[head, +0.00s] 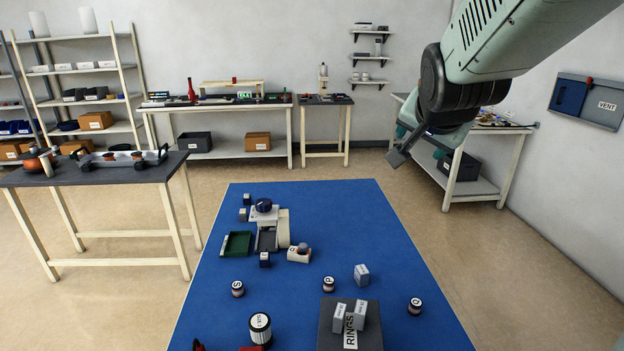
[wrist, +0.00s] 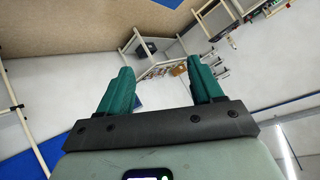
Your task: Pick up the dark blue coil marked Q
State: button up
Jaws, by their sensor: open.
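Several small round coils with white lettered tops stand on the blue table (head: 330,215). The coil at the right (head: 415,306) has a mark that looks like Q, but it is too small to be sure, and its side looks dark. The coil in the middle (head: 328,285) seems marked P, and the coil at the left (head: 238,289) seems marked S. My gripper (head: 397,157) is raised beyond and well above the table's right side, apart from all coils. In the wrist view my gripper (wrist: 163,85) has its green fingers spread, with nothing between them.
A dark block labelled RINGS (head: 328,337) with light boxes on it stands at the front. Near it are a grey box (head: 361,274) and a black-and-white cylinder (head: 260,328). A white machine (head: 283,228) and green tray (head: 237,244) stand farther back. The table's back right is clear.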

jog(key=w+d+f+m+y, duration=0.1)
jog(key=w+d+f+m, duration=0.15)
jog(key=f, duration=0.55)
jog(key=w+d+f+m, duration=0.2)
jog(key=f+m, duration=0.1)
jog(key=f, duration=0.5)
jog(key=m+t+h, duration=0.2)
jog(key=m, duration=2.2)
send_near(416, 303)
jog(key=shift+w+a+f, duration=0.1)
jog(key=shift+w+f, duration=0.15)
jog(key=shift+w, duration=0.2)
jog(key=shift+w+a+f, duration=0.1)
jog(key=shift+w+f, duration=0.15)
jog(key=shift+w, duration=0.25)
jog(key=shift+s+d+f+m+h, duration=0.1)
jog(key=shift+s+m+h, duration=0.2)
jog(key=shift+m, duration=0.45)
jog(key=shift+w+d+f+m, duration=0.1)
jog(key=shift+m, duration=0.2)
jog(key=x, duration=1)
jog(key=shift+w+d, duration=0.2)
jog(key=shift+w, duration=0.05)
jog(key=c, duration=1.1)
